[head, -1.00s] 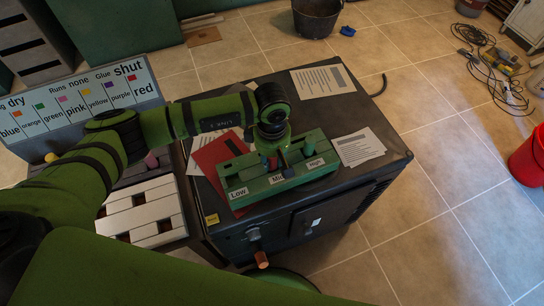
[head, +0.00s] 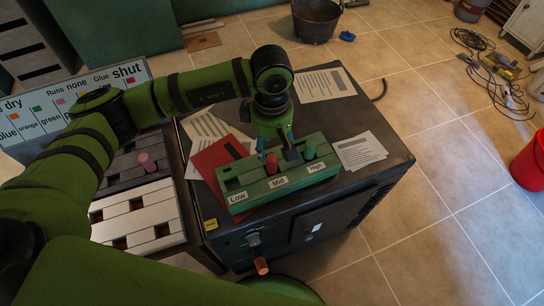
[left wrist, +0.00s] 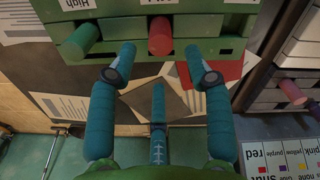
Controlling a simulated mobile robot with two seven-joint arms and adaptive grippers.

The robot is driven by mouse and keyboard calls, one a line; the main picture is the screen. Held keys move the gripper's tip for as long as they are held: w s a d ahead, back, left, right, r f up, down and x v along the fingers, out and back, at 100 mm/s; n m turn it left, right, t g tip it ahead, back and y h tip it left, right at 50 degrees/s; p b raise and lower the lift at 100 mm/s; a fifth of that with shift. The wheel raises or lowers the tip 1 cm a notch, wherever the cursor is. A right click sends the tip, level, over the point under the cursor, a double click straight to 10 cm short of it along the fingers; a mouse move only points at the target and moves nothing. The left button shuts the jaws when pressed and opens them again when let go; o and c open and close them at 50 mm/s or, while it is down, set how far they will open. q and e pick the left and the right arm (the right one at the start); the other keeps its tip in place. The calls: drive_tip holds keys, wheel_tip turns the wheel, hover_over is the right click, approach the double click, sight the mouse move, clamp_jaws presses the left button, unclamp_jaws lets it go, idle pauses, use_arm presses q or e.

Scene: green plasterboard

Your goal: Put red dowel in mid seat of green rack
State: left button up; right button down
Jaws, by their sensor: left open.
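The green rack (head: 280,188) lies on the dark cabinet top, with labels Low, Mid and High along its front. The red dowel (head: 271,163) stands upright in the rack behind the Mid label. A green dowel (head: 310,151) stands behind the High label. My left gripper (head: 277,143) is open and empty, just behind the rack. In the left wrist view, the red dowel (left wrist: 160,38) is beyond and between the spread teal fingertips (left wrist: 160,62), apart from them. The rack also shows along the top of that view (left wrist: 120,48). My right gripper is not in view.
A red sheet (head: 212,160) and white papers (head: 362,152) lie around the rack on the cabinet. A white slotted rack (head: 140,218) and a grey one with a pink dowel (head: 147,162) stand at left. A label board (head: 80,100) stands behind them.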

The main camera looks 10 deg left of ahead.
use_arm(q)
drive_tip(key=shift+r, duration=1.95)
